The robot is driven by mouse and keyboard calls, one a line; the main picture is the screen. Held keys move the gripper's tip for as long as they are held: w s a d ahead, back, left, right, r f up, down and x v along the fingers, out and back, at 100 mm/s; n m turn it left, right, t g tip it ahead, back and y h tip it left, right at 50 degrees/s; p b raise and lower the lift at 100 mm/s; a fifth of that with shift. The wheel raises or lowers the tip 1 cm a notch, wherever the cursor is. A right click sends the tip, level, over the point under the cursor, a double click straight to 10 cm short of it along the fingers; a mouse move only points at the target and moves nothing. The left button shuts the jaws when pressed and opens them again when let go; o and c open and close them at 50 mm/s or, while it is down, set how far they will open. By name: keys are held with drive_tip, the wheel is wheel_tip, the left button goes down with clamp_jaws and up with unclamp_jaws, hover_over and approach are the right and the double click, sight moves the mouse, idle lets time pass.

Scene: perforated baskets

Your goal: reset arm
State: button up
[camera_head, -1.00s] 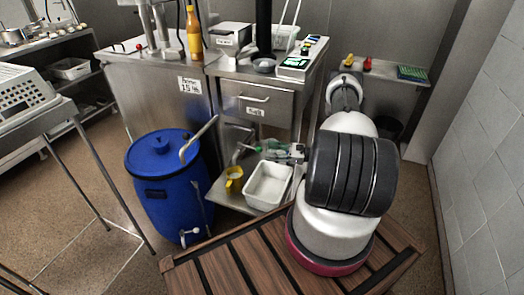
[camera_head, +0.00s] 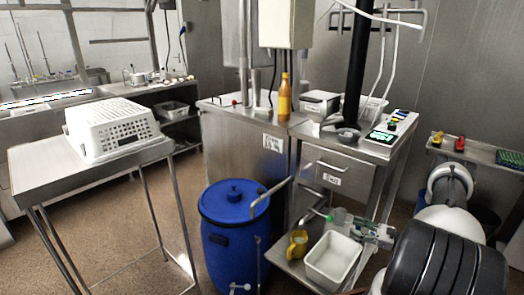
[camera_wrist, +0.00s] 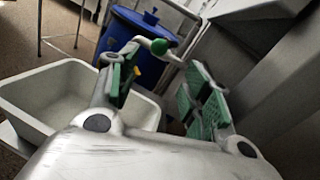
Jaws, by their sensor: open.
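My gripper (camera_head: 352,222) is at the end of my arm at the lower right in the head view, over the lower shelf near the white tub. In the wrist view, my gripper (camera_wrist: 163,92) has its two green-padded fingers spread apart with nothing held between them. The white tub (camera_head: 333,262) is below it and shows at the left of the wrist view (camera_wrist: 40,95). A green knob on a pale curved tube (camera_wrist: 160,46) appears beyond the fingers. My arm's lower part hides some of the shelf.
A yellow jug (camera_head: 297,244) stands beside the tub. A white perforated basket (camera_head: 110,128) lies on the left table (camera_head: 60,182). A drawer unit (camera_head: 340,178) stands above the shelf.

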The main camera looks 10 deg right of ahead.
drive_tip(key=s+a+f+n+g, duration=0.2)
drive_tip(key=s+a+f+g, duration=0.2)
drive_tip(key=s, duration=0.4)
drive_tip(key=s+r+n+g, duration=0.2)
drive_tip(key=s+r+g, duration=0.2)
drive_tip(key=s+a+r+n+g+h, duration=0.1)
drive_tip(key=s+r+n+g+h, duration=0.2)
drive_tip(key=r, duration=0.7)
drive_tip(key=s+a+r+n+g+h, duration=0.1)
drive_tip(key=s+r+n+h, duration=0.3)
drive_tip(key=r, duration=0.7)
drive_tip(key=s+a+r+n+g+h, duration=0.1)
drive_tip(key=r+n+g+h, duration=0.3)
drive_tip(key=r, duration=0.6)
drive_tip(key=s+a+r+n+t+h, duration=0.1)
drive_tip(key=s+a+r+n+t, duration=0.3)
drive_tip(key=r, duration=0.4)
drive_tip(key=s+a+r+n+t+h, duration=0.1)
drive_tip(key=s+a+r+n+t, duration=0.2)
drive_tip(key=r, duration=0.6)
drive_tip(key=shift+s+a+r+n+t+h, duration=0.15)
drive_tip(key=shift+s+a+n+t+h, duration=0.25)
drive_tip(key=shift+a+n+t, duration=0.7)
drive_tip(key=shift+a+g, duration=0.15)
drive_tip(key=shift+g, duration=0.15)
